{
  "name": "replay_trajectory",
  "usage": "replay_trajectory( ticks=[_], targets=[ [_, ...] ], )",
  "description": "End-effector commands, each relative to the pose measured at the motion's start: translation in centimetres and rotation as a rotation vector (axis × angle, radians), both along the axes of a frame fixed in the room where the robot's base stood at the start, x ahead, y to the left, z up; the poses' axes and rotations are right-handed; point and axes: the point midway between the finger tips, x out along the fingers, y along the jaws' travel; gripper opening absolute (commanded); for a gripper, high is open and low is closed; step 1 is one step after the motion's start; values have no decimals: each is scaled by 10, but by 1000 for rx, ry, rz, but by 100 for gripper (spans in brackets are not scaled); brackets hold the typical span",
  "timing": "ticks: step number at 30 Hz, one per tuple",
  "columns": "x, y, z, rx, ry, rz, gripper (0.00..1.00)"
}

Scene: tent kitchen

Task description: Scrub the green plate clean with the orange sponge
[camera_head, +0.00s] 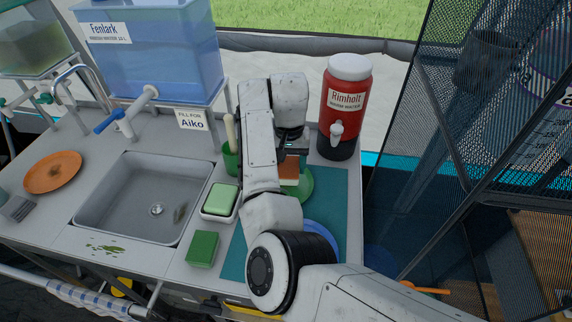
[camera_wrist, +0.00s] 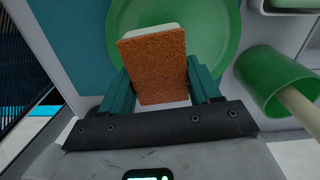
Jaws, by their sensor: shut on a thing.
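The orange sponge (camera_wrist: 156,66) is gripped between the two teal fingers of my gripper (camera_wrist: 158,90) in the wrist view. It has an orange face and a pale layer at its far edge. In the head view the sponge (camera_head: 289,172) shows just right of my arm. The green plate (camera_wrist: 220,22) lies beyond and under the sponge in the wrist view; in the head view its edge (camera_head: 304,186) shows beside my arm, which hides most of it. I cannot tell whether the sponge touches the plate. No dirt shows on the visible part of the plate.
The teal mat (camera_head: 337,205) lies under the plate, with a blue plate (camera_head: 322,232) nearer me. A green cup (camera_wrist: 275,80) with a wooden handle stands close by. A red dispenser (camera_head: 345,105) stands behind.

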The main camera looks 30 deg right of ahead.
Motion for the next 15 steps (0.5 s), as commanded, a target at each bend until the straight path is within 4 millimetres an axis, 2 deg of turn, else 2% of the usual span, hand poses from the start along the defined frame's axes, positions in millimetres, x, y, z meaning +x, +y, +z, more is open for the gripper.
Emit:
replay_trajectory(
  ticks=[1,9,15],
  targets=[
    [0,-1,9,0,0,0,38],
    [2,-6,33,0,1,1,38],
    [3,-8,40,0,1,1,38]
  ],
)
